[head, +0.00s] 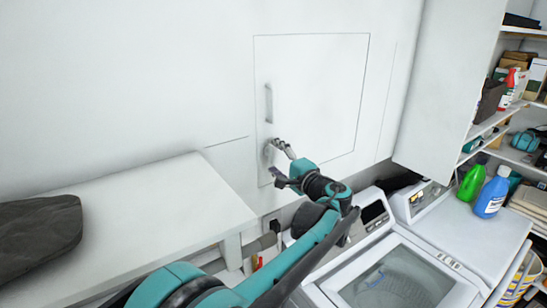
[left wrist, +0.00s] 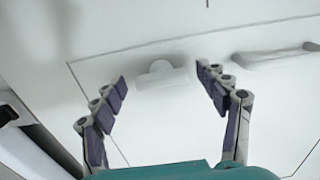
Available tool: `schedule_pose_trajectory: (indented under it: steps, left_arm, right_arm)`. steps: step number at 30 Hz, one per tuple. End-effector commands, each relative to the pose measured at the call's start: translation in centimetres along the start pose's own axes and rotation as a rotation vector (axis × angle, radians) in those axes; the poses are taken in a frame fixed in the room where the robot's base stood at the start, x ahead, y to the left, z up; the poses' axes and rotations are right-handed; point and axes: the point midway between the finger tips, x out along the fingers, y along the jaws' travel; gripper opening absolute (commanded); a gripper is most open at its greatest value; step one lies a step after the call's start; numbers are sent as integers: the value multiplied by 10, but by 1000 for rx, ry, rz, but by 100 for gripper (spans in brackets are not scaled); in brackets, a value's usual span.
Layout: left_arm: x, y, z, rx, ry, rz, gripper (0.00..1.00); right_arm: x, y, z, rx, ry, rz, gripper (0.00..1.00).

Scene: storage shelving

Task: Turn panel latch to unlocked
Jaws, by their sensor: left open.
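A white wall panel (head: 318,85) with a thin outline is set in the wall, flat and closed-looking. A grey bar handle (head: 268,103) is on its left side and also shows in the left wrist view (left wrist: 275,57). The small pale latch (left wrist: 160,76) has a rounded knob and a wider bar, and lies near the panel's edge. In the head view the latch (head: 267,152) is partly hidden by my gripper. My left gripper (head: 278,160) is open in front of it. In the left wrist view its fingers (left wrist: 165,90) spread to either side of the latch, apparently not touching it.
A white countertop (head: 170,215) with a dark stone-like object (head: 38,235) is at the left. A washer (head: 395,275) stands below right, with green (head: 471,182) and blue (head: 492,193) bottles beyond it. Loaded shelves (head: 515,150) fill the far right.

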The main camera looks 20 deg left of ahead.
Motion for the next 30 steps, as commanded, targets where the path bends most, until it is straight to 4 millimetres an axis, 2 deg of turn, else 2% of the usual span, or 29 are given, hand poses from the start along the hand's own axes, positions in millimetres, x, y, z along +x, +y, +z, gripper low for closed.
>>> schedule_pose_trajectory:
  steps: [9, 15, 21, 30]
  left_arm:
    - [-66, 0, -1, 0, 6, 0, 74]
    - [-100, 0, -1, 0, 3, 0, 74]
    - [-113, 0, 0, -1, 1, 0, 74]
    - [-113, 0, 0, 0, 0, 0, 74]
  right_arm:
    - [0, 0, 0, 0, 0, 0, 40]
    - [0, 0, 0, 0, 0, 0, 40]
    - [0, 0, 0, 0, 0, 0, 40]
    - [0, 0, 0, 0, 0, 0, 40]
